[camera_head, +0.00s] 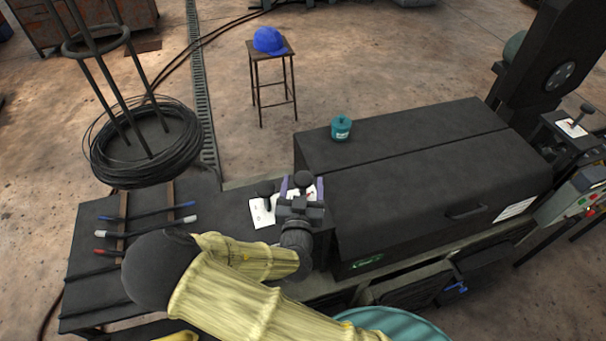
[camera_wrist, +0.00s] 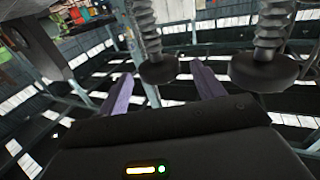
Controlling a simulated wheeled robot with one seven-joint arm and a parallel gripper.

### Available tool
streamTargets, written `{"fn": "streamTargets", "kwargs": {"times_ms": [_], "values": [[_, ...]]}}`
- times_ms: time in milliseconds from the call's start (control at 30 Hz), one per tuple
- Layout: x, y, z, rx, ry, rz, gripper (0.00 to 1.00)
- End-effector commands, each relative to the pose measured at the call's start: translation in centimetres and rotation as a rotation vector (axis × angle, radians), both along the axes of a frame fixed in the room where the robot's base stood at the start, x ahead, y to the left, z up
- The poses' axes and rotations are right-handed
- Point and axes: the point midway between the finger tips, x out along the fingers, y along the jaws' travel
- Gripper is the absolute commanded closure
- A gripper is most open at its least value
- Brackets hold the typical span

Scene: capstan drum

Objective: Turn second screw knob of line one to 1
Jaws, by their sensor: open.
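Two black screw knobs stand on the machine's dark table: a left knob (camera_head: 265,188) and a right knob (camera_head: 303,179), each by a white label plate (camera_head: 262,212). My gripper (camera_head: 302,186) is open, with its purple fingers on either side of the right knob. In the wrist view one knob with a ribbed stem (camera_wrist: 158,69) shows between my open fingers (camera_wrist: 162,73). The other knob (camera_wrist: 264,70) is to the right, outside them. I cannot tell whether the fingers touch the knob. The label markings are too small to read, and my gripper hides part of the right plate.
A large black housing (camera_head: 420,185) stands close on the right, with a teal container (camera_head: 341,128) on top. Rods (camera_head: 145,219) lie on the table at left. A wire coil (camera_head: 145,150) on a stand and a stool with a blue cap (camera_head: 270,40) are behind.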

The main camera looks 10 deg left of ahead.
Motion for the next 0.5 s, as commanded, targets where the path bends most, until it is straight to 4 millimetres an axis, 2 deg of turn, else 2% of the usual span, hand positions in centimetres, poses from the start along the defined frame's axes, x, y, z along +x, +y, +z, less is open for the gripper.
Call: {"fn": "streamTargets", "kwargs": {"times_ms": [100, 200, 500], "values": [[1.6, 0.3, 0.2, 0.000, -0.001, -0.001, 0.33], [2.3, 0.4, 0.1, 0.000, 0.000, 0.000, 0.33], [2.6, 0.4, -0.1, 0.000, 0.000, 0.000, 0.33]]}}
